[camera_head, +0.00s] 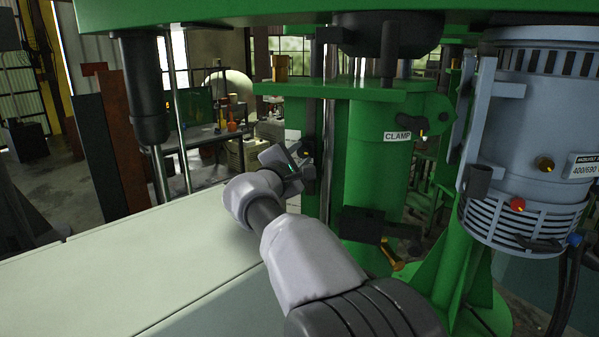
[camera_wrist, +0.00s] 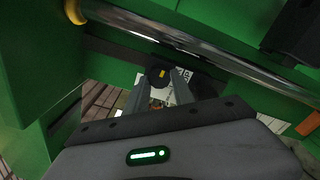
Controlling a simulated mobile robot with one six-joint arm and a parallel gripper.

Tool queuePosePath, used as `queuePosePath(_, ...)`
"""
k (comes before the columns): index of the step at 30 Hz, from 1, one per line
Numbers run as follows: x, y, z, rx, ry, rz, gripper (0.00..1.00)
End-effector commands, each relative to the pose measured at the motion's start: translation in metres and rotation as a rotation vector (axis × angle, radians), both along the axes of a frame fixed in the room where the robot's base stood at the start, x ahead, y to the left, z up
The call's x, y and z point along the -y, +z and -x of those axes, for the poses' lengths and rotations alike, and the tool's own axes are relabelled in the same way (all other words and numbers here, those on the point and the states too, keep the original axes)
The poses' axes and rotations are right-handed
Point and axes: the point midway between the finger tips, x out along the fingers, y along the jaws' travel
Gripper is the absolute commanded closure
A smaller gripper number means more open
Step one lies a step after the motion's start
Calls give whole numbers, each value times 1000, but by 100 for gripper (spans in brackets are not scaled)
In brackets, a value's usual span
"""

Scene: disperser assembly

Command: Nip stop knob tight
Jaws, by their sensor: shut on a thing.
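The stop knob (camera_wrist: 159,73) is a small round black knob with a yellow mark, seen in the upper middle of the wrist view. My gripper (camera_wrist: 161,84) has its two grey fingers on either side of it, shut on the knob. In the head view my gripper (camera_head: 294,160) reaches to a dark vertical bar beside the green column. A small dark part with a yellow spot (camera_head: 306,153) shows at the fingertips there, mostly hidden by them.
A bright metal rod (camera_wrist: 190,50) crosses the wrist view just past the knob. In the head view the green column with the CLAMP label (camera_head: 397,136) and the grey-blue motor (camera_head: 535,130) stand to the right. A pale tabletop (camera_head: 130,260) lies at left, clear.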

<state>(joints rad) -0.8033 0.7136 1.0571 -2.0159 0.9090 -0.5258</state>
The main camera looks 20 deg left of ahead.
Motion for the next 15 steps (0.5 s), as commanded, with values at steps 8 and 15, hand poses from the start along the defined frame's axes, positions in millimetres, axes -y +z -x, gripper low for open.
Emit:
queuePosePath(8,0,-2,0,-7,0,-262,100)
queuePosePath(15,0,0,0,-18,1,-486,100)
